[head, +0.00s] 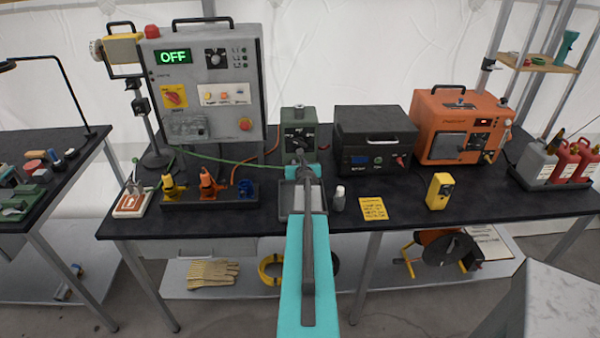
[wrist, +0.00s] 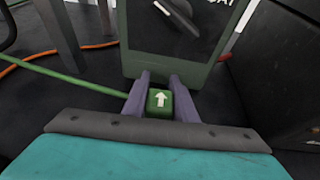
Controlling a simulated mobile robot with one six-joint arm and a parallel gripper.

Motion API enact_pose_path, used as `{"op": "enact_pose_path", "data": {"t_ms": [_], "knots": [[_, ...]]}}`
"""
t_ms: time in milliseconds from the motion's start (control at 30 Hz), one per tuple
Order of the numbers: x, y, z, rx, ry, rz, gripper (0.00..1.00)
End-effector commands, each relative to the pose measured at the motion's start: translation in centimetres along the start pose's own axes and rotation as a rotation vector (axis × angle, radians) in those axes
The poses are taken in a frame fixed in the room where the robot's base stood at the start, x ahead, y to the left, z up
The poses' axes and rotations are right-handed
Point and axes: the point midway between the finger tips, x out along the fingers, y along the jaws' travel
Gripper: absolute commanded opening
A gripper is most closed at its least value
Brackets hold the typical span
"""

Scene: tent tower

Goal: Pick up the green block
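The green block (wrist: 160,102) has a white arrow on its face and shows in the wrist view just in front of my wrist. My gripper (wrist: 160,82) has one grey finger on each side of it, with no clear gap between fingers and block. The fingers look shut on the block. Whether it is clear of the surface below cannot be told. In the head view my arm covers the block, and my gripper (head: 304,166) is over the table's middle, just in front of a green box.
The green box (head: 299,128) with a dial stands right behind my fingers. A black unit (head: 374,140) stands to the right. A green cable (wrist: 68,77) runs in from the left.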

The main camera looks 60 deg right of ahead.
Motion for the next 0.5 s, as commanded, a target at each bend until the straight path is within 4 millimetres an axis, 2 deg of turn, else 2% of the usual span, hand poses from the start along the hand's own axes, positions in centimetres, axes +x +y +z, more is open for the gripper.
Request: {"op": "enact_pose_path", "data": {"t_ms": [500], "knots": [[-0.17, 0.01, 0.43, 0.000, -0.001, 0.000, 0.00]]}}
